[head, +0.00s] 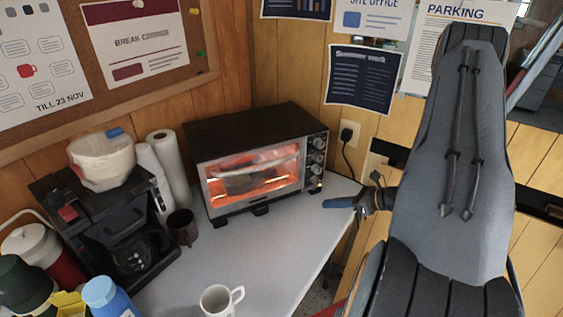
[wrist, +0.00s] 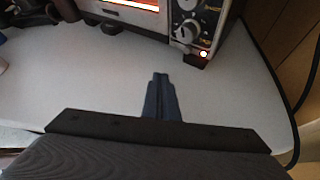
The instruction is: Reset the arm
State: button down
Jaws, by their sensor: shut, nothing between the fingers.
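My gripper (head: 340,202) is at the right edge of the white table, in front of and to the right of the toaster oven. Its blue fingers are together with nothing between them. The wrist view shows the closed fingers (wrist: 160,90) pointing toward the oven over bare tabletop. My arm (head: 455,150) rises large on the right of the head view and hides part of the wall behind it.
The toaster oven (head: 253,165) glows orange inside, door shut. A white mug (head: 221,299) stands at the front. A coffee maker (head: 110,225), paper rolls (head: 170,160) and a dark cup (head: 183,227) stand left. The table (head: 277,257) is clear before the oven.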

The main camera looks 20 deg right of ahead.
jog(key=a+r+n+g, duration=0.1)
jog(key=a, duration=0.1)
jog(key=a+r+n+g, duration=0.1)
jog(key=a+n, duration=0.1)
jog(key=a, duration=0.1)
jog(key=a+r+n+g+y, duration=0.1)
jog(key=a+r, duration=0.1)
jog(key=shift+s+a+n, duration=0.2)
jog(key=shift+a+n, duration=0.1)
jog(key=shift+n, duration=0.1)
jog(key=s+a+r+n+g+h, duration=0.2)
jog(key=s+a+r+n+h, duration=0.2)
jog(key=n, duration=0.9)
jog(key=s+a+r+n+g+h, duration=0.3)
jog(key=s+a+r+n, duration=0.4)
jog(key=a+r+n, duration=0.6)
jog(key=shift+s+a+h, duration=0.4)
jog(key=shift+a+h, duration=0.25)
jog(key=shift+h, duration=0.25)
